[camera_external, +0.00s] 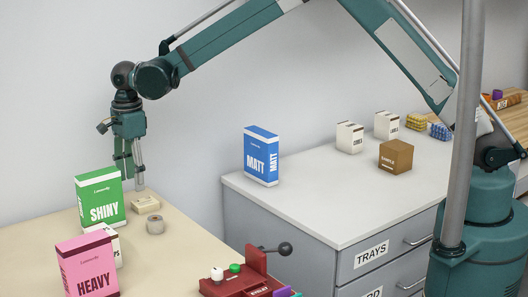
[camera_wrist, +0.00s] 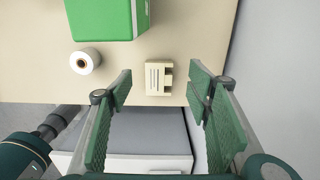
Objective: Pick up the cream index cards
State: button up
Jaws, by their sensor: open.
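The cream index cards appear to be the small cream block (camera_external: 146,204) lying on the beige table beside the green SHINY box (camera_external: 100,198). In the wrist view the cream block (camera_wrist: 153,77) has a pale lined face and notches on its right side. My gripper (camera_external: 131,173) points down above the table, near and above the block, with no contact visible. In the wrist view my gripper (camera_wrist: 160,70) is open and empty, one finger on each side of the block.
A white roll (camera_external: 155,225) stands close to the block; the roll (camera_wrist: 85,61) is left of it in the wrist view. A pink HEAVY box (camera_external: 87,265) and a red device with a lever (camera_external: 240,283) stand nearer. A blue MATT box (camera_external: 261,156) stands on the grey counter.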

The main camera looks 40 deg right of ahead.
aim_at(136, 204)
jog(key=shift+f, duration=0.1)
jog(key=shift+f, duration=1.15)
jog(key=shift+f, duration=0.15)
jog(key=shift+s+f, duration=0.1)
jog(key=shift+f, duration=2.35)
jog(key=c, duration=1)
jog(key=shift+r, duration=0.15)
jog(key=shift+r, duration=4.85)
